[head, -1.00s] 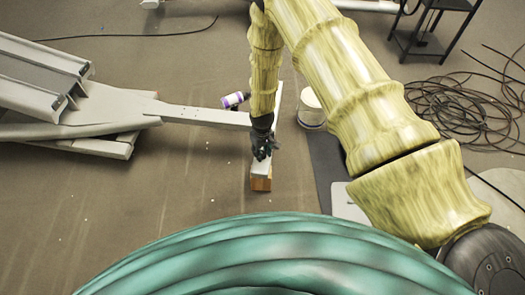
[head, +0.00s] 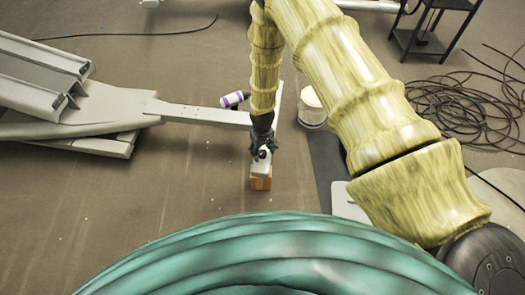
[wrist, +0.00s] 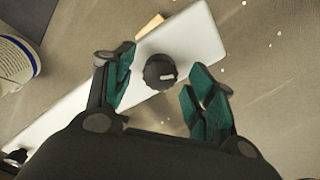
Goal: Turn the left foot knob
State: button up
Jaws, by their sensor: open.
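A round black knob (wrist: 160,72) with a light mark sits on top of a white foot bar (wrist: 200,40) in the wrist view. My gripper (wrist: 162,80) is open, with its green-padded fingers on either side of the knob and visible gaps to it. The wrist view does not clearly show the fingers' height above the bar. In the head view my gripper (head: 262,148) is over the near end of the bar (head: 261,168), and it largely hides the knob there.
A wooden block (head: 260,183) is under the bar's near end. A grey frame beam (head: 200,115) joins from the left. A purple-and-white bottle (head: 235,99) and a white tub (head: 311,108) are nearby. Coiled black cable (head: 465,110) lies at right. Floor at front left is mostly clear.

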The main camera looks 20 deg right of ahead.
aim_at(262, 152)
notch_tip(262, 152, up, 12)
dwell(0.6)
jog(key=shift+f, duration=0.15)
